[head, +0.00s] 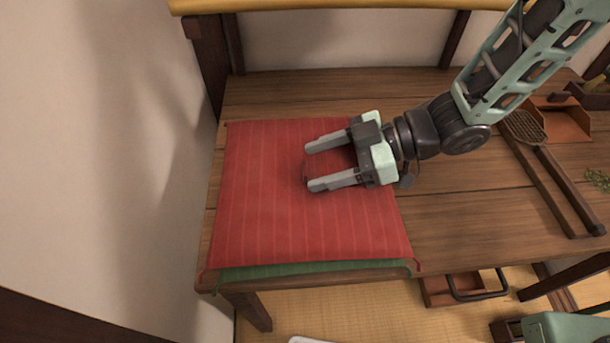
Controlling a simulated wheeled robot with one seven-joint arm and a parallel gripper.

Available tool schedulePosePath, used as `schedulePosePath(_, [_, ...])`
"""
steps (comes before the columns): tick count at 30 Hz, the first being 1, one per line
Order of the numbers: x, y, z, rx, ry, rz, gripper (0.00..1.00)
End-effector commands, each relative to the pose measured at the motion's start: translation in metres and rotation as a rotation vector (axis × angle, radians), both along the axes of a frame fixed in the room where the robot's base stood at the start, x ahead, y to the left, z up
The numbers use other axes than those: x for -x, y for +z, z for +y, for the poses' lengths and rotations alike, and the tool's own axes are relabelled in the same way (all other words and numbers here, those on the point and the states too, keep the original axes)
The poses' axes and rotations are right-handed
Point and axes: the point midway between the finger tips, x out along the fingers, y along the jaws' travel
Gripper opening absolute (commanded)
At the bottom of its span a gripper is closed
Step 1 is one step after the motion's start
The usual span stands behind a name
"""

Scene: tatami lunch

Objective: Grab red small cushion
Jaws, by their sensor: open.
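The red small cushion (265,215) is flat, square and faintly striped, with ties at its corners. It lies at the left end of the wooden table in the head view. A green cushion or cloth (310,268) shows as a strip under its front edge. My gripper (308,167) is over the right-middle part of the red cushion, its two fingers pointing left and spread apart. Nothing is visible between the fingers but red fabric. I cannot tell whether the fingertips touch the cushion. My gripper hides part of the cushion's right side.
The wooden table (460,215) has bare planks right of the cushion. A long-handled mesh utensil (525,128) and a brown tray (565,120) lie further right. A wall (100,150) stands close on the left. A brown box with a handle (450,290) is below the table's front edge.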

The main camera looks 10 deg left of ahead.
Motion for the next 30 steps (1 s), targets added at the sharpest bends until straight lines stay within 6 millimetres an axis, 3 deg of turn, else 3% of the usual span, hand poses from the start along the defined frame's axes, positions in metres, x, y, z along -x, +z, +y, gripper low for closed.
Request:
schedulePosePath(10, [0.002,-0.004,0.009,0.001,-0.001,-0.002,0.60])
schedulePosePath(17, [0.002,-0.003,0.009,0.000,-0.001,0.000,0.00])
schedulePosePath(25, [0.002,0.000,0.009,-0.001,0.000,-0.002,0.01])
schedulePosePath(30, [0.002,0.022,0.009,-0.003,0.000,-0.006,0.01])
